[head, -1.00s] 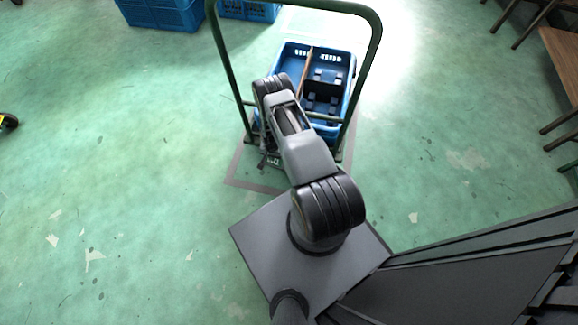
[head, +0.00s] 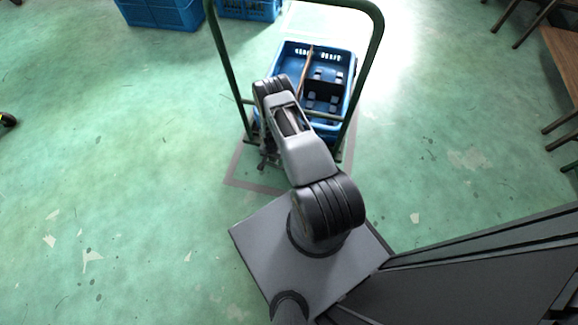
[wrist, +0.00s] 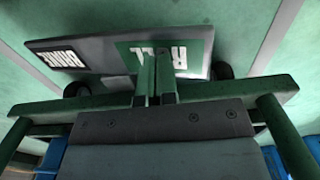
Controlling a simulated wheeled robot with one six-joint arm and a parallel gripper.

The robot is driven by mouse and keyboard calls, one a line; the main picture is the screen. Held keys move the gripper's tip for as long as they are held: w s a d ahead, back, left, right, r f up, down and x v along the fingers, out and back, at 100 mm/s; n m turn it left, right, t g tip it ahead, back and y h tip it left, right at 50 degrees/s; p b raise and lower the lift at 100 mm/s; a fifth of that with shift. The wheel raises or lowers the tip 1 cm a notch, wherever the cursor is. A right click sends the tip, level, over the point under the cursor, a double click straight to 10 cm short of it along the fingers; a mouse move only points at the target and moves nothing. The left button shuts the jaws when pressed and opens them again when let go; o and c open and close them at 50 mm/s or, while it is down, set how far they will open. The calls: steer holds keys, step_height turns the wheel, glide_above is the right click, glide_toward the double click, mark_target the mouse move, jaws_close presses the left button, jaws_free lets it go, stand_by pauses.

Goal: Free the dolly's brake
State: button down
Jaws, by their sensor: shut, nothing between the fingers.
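The dolly has a green push handle (head: 362,85) and carries a blue crate (head: 345,100) in the head view. In the wrist view its brake pedal is a wide grey plate (wrist: 90,48), slanted in the picture. Its right half is a green patch (wrist: 198,48) with white upside-down letters that look like ROLL. The left half has a dark label (wrist: 58,59), hard to read. My gripper (wrist: 155,62) is shut and empty, its fingertips over the left part of the green patch. I cannot tell whether they touch it. In the head view my arm hides most of the pedal area.
A green crossbar (wrist: 60,107) of the dolly lies across the wrist view, close to my fingers. Dark wheels (wrist: 222,70) show behind the pedal. Blue crates (head: 160,14) stand at the back left, a wooden bench (head: 562,60) at the right.

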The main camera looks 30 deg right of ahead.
steer(key=shift+f+b, duration=1.5)
steer(key=shift+f, duration=0.05)
stand_by(0.4)
steer(key=shift+r, duration=0.1)
steer(key=shift+r+p, duration=2.45)
steer(key=shift+r, duration=1.05)
